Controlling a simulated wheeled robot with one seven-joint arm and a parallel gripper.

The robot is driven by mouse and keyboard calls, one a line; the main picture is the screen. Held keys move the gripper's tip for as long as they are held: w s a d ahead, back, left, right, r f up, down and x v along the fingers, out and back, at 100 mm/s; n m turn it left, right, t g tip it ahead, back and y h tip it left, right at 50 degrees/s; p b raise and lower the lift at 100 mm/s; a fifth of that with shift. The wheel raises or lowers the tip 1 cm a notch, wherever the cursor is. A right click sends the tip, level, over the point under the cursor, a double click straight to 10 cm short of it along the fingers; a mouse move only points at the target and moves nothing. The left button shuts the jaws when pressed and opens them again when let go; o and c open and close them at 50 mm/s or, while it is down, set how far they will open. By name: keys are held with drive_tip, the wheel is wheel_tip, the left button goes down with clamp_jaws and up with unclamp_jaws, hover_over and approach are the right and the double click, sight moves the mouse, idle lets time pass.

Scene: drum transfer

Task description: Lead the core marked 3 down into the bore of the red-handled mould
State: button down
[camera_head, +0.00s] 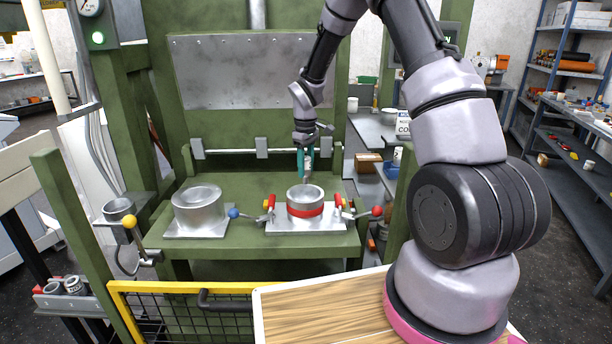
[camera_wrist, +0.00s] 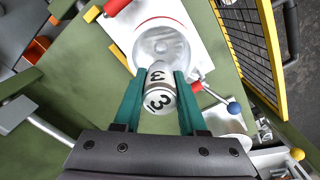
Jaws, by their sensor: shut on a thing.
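The core marked 3 (camera_wrist: 160,92) is a silvery cylinder with black 3s on it. My gripper (camera_wrist: 158,100) is shut on it, with one teal finger on each side. In the head view my gripper (camera_head: 306,164) points down, and the core (camera_head: 307,175) shows below its fingers. The red-handled mould (camera_head: 305,210) is a metal ring with a red band, on a pale plate between red clamp handles. Its round bore (camera_wrist: 160,44) shows in the wrist view, partly covered by the core's far end.
A second metal mould (camera_head: 199,208) stands left on the green press table (camera_head: 250,247). A lever with a blue knob (camera_head: 234,213) lies between the moulds. Green press posts (camera_head: 77,240) and a yellow-railed guard (camera_head: 180,287) bound the table. More cores (camera_head: 73,285) stand at far left.

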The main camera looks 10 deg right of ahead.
approach(305, 200)
drive_tip(key=shift+s+a+f, duration=0.15)
drive_tip(key=shift+s+f, duration=0.35)
drive_tip(key=shift+s, duration=0.35)
drive_tip(key=shift+s+a+f, duration=0.2)
drive_tip(key=shift+s+f, duration=0.35)
drive_tip(key=shift+s, duration=0.25)
drive_tip(key=shift+s+a+f, duration=0.15)
drive_tip(key=shift+s+f, duration=0.35)
drive_tip(key=shift+s, duration=0.35)
drive_tip(key=shift+f, duration=0.5)
drive_tip(key=shift+f, duration=1.15)
drive_tip(key=shift+f, duration=0.25)
drive_tip(key=shift+c, duration=1.9)
unclamp_jaws()
wheel_tip(305, 200, up, 11)
drive_tip(key=shift+f, duration=0.1)
